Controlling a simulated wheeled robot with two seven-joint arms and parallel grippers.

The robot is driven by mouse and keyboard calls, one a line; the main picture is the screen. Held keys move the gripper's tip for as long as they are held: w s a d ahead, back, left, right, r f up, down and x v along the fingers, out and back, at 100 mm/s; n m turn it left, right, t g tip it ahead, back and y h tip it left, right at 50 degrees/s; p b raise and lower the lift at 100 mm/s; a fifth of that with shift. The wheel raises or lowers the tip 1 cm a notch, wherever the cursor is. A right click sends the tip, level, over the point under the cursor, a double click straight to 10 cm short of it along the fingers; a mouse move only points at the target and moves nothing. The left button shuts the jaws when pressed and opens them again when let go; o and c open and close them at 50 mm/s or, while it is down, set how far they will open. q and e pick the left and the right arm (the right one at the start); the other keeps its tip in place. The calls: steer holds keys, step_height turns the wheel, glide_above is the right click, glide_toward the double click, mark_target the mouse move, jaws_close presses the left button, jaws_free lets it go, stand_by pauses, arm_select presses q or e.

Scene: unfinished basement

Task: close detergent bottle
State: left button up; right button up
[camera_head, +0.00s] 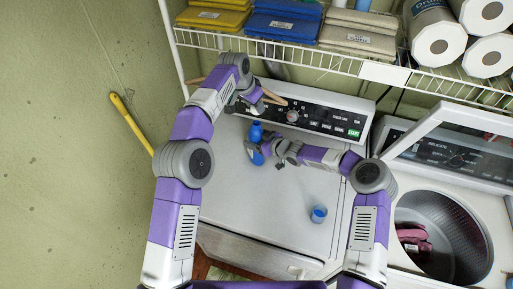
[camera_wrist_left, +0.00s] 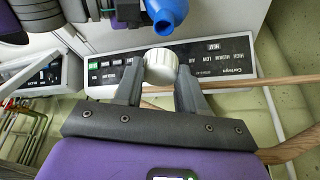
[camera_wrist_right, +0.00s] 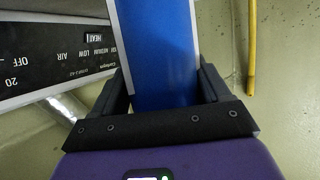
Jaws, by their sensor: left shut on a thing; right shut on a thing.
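The blue detergent bottle (camera_head: 255,134) is above the white dryer top (camera_head: 235,205). My right gripper (camera_head: 264,150) is shut on its body; the right wrist view shows the blue bottle (camera_wrist_right: 165,55) between the fingers. In the left wrist view, the bottle's blue neck (camera_wrist_left: 167,14) points toward a white cap (camera_wrist_left: 161,66). My left gripper (camera_wrist_left: 160,90) is shut on this cap, holding it apart from the neck. In the head view, my left gripper (camera_head: 262,103) is just above the bottle, near the control panel.
A small blue cup (camera_head: 319,214) stands on the dryer top at the front right. A wooden stick-like thing (camera_head: 272,95) lies behind my left gripper. The open washer (camera_head: 440,235) is at right with pink cloth inside. A wire shelf (camera_head: 300,52) with towels and paper rolls hangs above.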

steer(key=c, duration=0.6)
arm_select(q)
glide_above(256, 123)
steer(key=shift+s+a+f, duration=0.15)
steer(key=shift+s+f, duration=0.05)
steer(key=shift+f, duration=1.1)
steer(key=shift+s+a+f, duration=0.1)
steer(key=shift+s+f, duration=0.05)
steer(key=shift+f, duration=1.1)
steer(key=shift+f, duration=0.85)
steer(key=shift+f, duration=0.55)
arm_select(e)
jaws_close()
arm_select(q)
steer(key=shift+w+m+g+h, duration=0.15)
steer(key=shift+m+g+h, duration=0.3)
steer(key=shift+m, duration=1.15)
